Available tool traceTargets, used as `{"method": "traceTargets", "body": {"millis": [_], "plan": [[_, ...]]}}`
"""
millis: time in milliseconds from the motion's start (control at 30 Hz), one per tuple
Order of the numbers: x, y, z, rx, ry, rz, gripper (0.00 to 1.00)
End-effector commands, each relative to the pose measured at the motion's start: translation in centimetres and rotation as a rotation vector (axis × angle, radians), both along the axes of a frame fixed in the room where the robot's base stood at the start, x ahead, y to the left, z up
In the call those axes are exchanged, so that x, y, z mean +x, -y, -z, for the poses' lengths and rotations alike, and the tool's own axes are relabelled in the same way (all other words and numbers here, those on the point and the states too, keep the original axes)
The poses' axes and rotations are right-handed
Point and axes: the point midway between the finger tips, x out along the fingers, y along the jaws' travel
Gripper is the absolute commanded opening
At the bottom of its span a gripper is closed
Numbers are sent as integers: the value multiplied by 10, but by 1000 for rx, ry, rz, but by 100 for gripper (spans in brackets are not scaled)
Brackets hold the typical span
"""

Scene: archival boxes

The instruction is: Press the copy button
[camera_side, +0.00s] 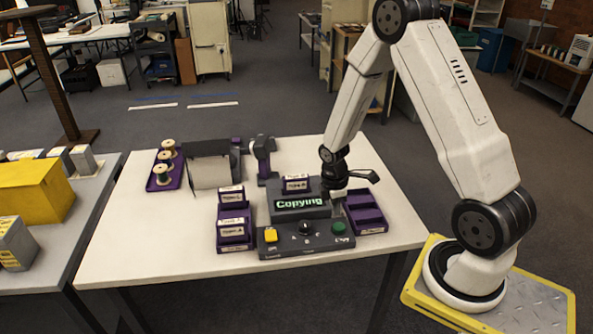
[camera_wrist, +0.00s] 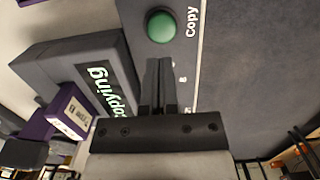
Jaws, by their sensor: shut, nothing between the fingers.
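The copy machine is a dark grey console (camera_side: 280,249) on the white table. Its green round button (camera_side: 338,228) sits at the right end of the front panel. In the wrist view the green button (camera_wrist: 161,26) has the label "Copy" beside it. The screen (camera_side: 299,203) reads "Copying" in green letters, and it also shows in the wrist view (camera_wrist: 103,88). My gripper (camera_side: 338,203) is over the right side of the console, pointing down. In the wrist view my gripper (camera_wrist: 158,62) is shut and empty, its tips just short of the green button in the picture. I cannot tell their height above the panel.
The panel also has a yellow button (camera_side: 270,235) and a black knob (camera_side: 305,228). A purple cartridge (camera_side: 297,184) stands in the console's top. A purple rack with cartridges (camera_side: 233,228) is to the left, an empty purple tray (camera_side: 365,212) to the right. Spools (camera_side: 163,171) stand at the back left.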

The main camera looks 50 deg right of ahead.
Motion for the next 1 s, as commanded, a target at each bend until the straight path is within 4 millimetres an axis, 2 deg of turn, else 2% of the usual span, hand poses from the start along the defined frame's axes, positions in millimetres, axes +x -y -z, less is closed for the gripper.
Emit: {"method": "traceTargets", "body": {"millis": [500,700,1000], "plan": [[6,-4,-63,-1,3,0,0],[7,-5,-74,0,1,1,0],[7,-5,-76,1,-1,0,0]]}}
